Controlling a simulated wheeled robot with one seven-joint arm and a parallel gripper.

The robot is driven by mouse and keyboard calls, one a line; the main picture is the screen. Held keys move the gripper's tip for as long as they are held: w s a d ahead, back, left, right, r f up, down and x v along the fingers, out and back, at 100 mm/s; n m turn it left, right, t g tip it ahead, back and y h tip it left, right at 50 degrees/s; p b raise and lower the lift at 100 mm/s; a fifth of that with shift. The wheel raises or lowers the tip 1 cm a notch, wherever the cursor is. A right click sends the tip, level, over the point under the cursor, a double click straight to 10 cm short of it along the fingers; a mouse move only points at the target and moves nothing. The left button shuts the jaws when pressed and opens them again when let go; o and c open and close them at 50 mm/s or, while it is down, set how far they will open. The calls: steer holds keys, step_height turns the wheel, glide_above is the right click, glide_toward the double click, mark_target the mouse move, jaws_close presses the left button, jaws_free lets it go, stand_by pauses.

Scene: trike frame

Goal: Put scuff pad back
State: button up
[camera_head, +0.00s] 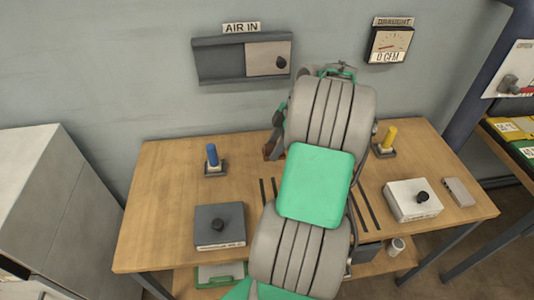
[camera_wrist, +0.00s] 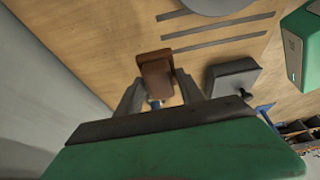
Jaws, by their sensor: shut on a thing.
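The scuff pad appears to be the reddish-brown block (camera_wrist: 155,73) in the wrist view. My gripper (camera_wrist: 158,86) is shut on it, one grey finger on each side, above the wooden bench. In the head view my gripper (camera_head: 277,140) is at the back of the bench near the wall, mostly hidden behind my arm. Only a sliver of brown shows below it there. I cannot tell how high the pad is above the bench top (camera_head: 160,205).
A blue peg (camera_head: 212,156) stands left of my arm and a yellow peg (camera_head: 388,138) right. A dark knobbed box (camera_head: 219,226), a white knobbed box (camera_head: 413,200) and a grey-brown block (camera_head: 458,191) sit on the bench. Dark slots mark the middle. A cabinet (camera_head: 45,190) stands left.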

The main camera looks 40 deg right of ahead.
steer(key=w+f, duration=0.1)
steer(key=f, duration=0.1)
steer(key=w+d+f, duration=0.1)
steer(key=w+f, duration=0.1)
steer(key=w+d+f, duration=0.1)
steer(key=w+f, duration=0.1)
steer(key=shift+w+p, duration=0.2)
steer(key=shift+p, duration=0.15)
steer(key=shift+w+f, duration=0.1)
steer(key=shift+f, duration=1.75)
steer(key=o, duration=1.3)
steer(key=p+v, duration=0.1)
steer(key=v, duration=1.1)
steer(key=w+a+r+m+h, duration=0.1)
steer(key=w+a+r+m, duration=0.2)
steer(key=a, duration=0.7)
steer(key=w+a+r+m, duration=0.15)
steer(key=a+r, duration=0.25)
steer(key=a, duration=0.5)
steer(key=s+a+f+m+h, duration=0.1)
steer(key=s+a+m, duration=0.5)
steer(key=s+a, duration=0.6)
steer(key=a+h, duration=0.1)
steer(key=a, duration=0.3)
steer(key=shift+s+t+h, duration=0.2)
steer(key=shift+t+h, duration=0.2)
